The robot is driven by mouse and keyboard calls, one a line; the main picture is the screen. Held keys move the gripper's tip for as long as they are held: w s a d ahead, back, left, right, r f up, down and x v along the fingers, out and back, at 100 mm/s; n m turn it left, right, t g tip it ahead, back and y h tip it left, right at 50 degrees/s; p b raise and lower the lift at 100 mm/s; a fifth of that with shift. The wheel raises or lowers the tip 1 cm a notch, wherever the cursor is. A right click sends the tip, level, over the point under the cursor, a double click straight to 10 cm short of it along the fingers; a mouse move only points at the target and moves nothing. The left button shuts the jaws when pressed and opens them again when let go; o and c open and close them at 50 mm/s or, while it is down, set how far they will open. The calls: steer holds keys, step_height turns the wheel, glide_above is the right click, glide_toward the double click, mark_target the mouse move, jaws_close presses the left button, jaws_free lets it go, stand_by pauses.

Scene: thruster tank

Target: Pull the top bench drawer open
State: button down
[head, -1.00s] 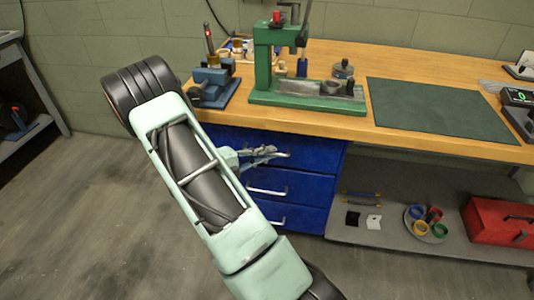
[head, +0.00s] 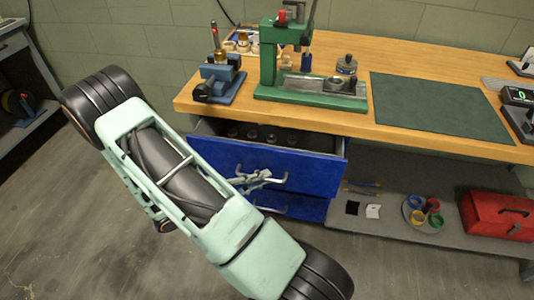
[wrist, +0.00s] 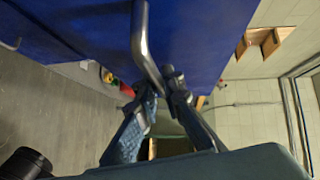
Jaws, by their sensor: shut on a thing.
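The top bench drawer (head: 315,172) has a blue front and stands pulled out from under the wooden bench top. Several dark round things (head: 252,134) show in a row inside it. My gripper (head: 258,180) is at the front of this drawer, shut on its metal bar handle (head: 284,176). In the wrist view the handle (wrist: 142,38) runs down between the two fingers of my gripper (wrist: 162,88), against the blue drawer front (wrist: 205,35). My arm hides part of the lower drawers.
A lower blue drawer (head: 312,208) is below the open one. The bench top (head: 420,58) carries a green press (head: 310,92), a small blue vise (head: 218,84) and a dark green mat (head: 440,106). A red toolbox (head: 498,214) sits on the low shelf.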

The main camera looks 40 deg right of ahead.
steer(key=s+a+p, duration=0.3)
steer(key=s+a, duration=1.1)
steer(key=a, duration=0.2)
steer(key=shift+a, duration=0.25)
steer(key=c, duration=2.1)
jaws_free()
steer(key=a, duration=0.4)
steer(key=a+r, duration=0.1)
steer(key=a, duration=0.3)
steer(key=w+a, duration=0.1)
steer(key=a, duration=0.2)
steer(key=shift+a+r, duration=0.35)
steer(key=shift+a, duration=0.05)
